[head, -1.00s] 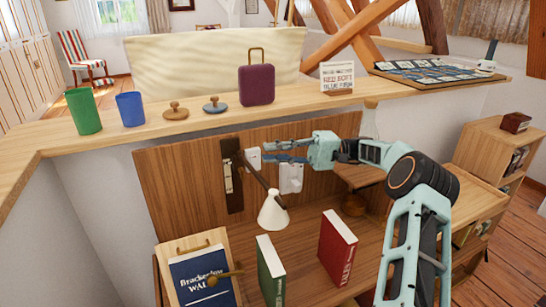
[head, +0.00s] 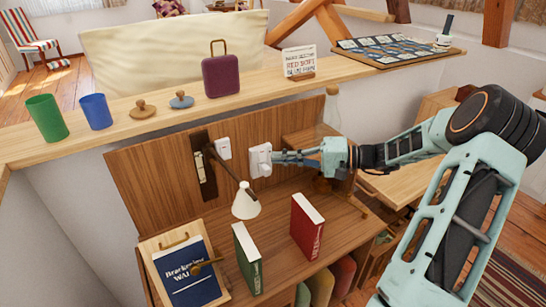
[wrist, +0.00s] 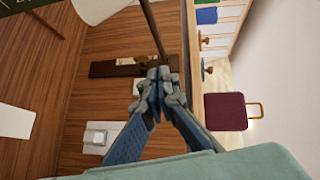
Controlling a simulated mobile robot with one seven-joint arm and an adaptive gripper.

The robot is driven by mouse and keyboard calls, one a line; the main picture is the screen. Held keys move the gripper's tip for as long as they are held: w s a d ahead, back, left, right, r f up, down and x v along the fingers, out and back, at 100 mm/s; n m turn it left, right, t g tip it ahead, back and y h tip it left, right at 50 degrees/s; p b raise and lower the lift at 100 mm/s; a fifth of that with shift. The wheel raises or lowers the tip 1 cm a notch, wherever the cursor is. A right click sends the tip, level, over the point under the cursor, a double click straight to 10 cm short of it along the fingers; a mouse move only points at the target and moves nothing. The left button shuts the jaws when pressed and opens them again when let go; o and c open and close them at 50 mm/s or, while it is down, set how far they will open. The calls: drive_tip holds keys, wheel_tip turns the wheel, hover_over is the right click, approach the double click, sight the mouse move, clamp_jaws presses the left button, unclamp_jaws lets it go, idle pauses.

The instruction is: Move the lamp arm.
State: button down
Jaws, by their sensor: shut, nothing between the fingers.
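The wall lamp has a dark mounting plate (head: 203,165) on the wooden back panel, a thin dark lamp arm (head: 224,168) sloping down to the right, and a white conical shade (head: 246,202). In the wrist view, the shade (wrist: 93,9) is cut by the top edge, and the lamp arm (wrist: 152,27) runs down toward the mounting plate (wrist: 112,69). My gripper (head: 274,158) is shut and empty, right of the lamp arm and in front of the panel. In the wrist view, its closed fingertips (wrist: 158,76) appear just below the lamp arm; I cannot tell any contact.
White wall fittings (head: 260,160) sit on the panel by my gripper. A red book (head: 307,227), a green book (head: 247,258) and a blue book (head: 188,273) stand below. The ledge above holds cups, a purple case (head: 222,76) and a sign (head: 299,62).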

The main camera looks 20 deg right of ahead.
sight(227, 165)
drive_tip(key=shift+w+a+f, duration=0.3)
drive_tip(key=shift+w+a, duration=0.15)
drive_tip(key=shift+a, duration=1.3)
drive_tip(key=shift+w+a+f, duration=0.3)
drive_tip(key=shift+w+a, duration=0.2)
drive_tip(key=shift+a, duration=1.2)
drive_tip(key=shift+w+a+f, duration=0.3)
drive_tip(key=shift+w+a, duration=0.15)
drive_tip(key=shift+a, duration=1.3)
drive_tip(key=shift+s+a, duration=0.1)
drive_tip(key=shift+a, duration=0.05)
